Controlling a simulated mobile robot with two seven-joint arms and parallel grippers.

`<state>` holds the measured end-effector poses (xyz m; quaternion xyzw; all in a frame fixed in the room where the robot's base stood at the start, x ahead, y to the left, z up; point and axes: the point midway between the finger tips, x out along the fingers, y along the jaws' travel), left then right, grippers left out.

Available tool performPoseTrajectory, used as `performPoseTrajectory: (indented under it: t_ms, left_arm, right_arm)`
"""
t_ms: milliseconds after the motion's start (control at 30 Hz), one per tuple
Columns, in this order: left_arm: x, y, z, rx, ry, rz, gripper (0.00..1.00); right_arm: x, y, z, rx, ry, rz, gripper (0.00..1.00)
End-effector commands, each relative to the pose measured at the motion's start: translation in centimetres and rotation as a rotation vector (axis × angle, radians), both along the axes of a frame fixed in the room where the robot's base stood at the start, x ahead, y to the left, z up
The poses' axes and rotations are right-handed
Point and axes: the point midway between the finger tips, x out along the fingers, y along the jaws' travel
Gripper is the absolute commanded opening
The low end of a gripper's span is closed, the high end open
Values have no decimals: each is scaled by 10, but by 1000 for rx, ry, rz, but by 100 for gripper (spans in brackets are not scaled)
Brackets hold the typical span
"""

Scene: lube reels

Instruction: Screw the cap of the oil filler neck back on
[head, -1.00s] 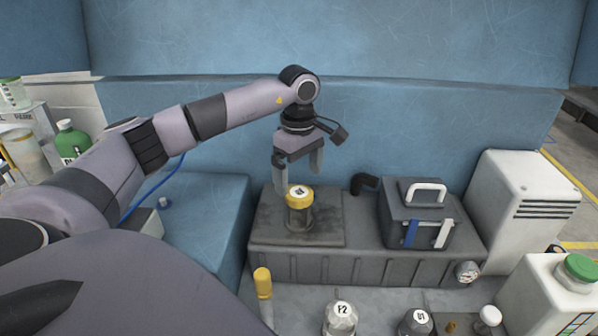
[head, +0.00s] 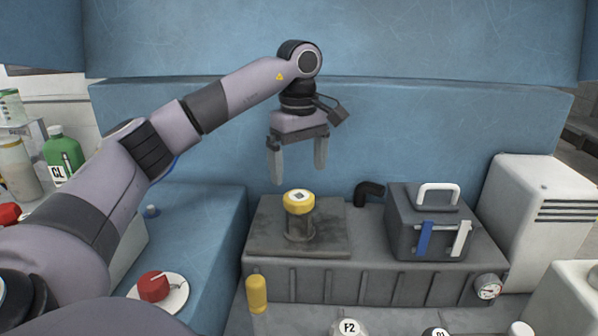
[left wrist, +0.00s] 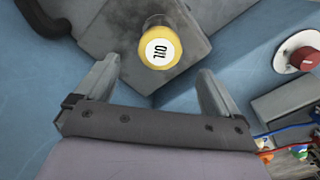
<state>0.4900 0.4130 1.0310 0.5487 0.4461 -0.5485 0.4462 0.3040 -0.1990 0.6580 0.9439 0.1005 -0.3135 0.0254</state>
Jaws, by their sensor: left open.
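The yellow cap (head: 299,202) sits on top of the dark oil filler neck (head: 299,226), which stands upright on a grey plate on the tank. In the left wrist view the cap (left wrist: 160,48) shows a white disc lettered "OIL". I cannot tell how tightly it is seated. My left gripper (head: 298,178) is open and empty above the cap, with clear air between fingertips and cap. In the left wrist view the fingers (left wrist: 155,75) stand apart, with the cap beyond their tips. My right gripper is not in view.
A dark box with a white handle (head: 425,225) stands right of the neck, with a black elbow pipe (head: 370,192) between. A red knob (head: 153,286) is at lower left, a yellow-handled item (head: 257,293) in front of the tank. A blue wall (head: 420,130) rises behind.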

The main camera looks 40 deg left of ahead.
Motion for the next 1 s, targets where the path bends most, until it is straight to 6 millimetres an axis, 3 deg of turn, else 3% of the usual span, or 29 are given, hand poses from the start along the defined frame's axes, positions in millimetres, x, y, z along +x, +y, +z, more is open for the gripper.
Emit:
performPoseTrajectory:
  t_ms: [400, 833, 1000]
  left_arm:
    - [-1, 0, -56, 1, 3, 1, 96]
    - [0, 0, -67, 0, 1, 1, 96]
    - [0, 0, -67, 0, 1, 1, 41]
  right_arm:
    - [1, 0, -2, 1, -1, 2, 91]
    - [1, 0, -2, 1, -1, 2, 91]
    - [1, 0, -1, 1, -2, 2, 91]
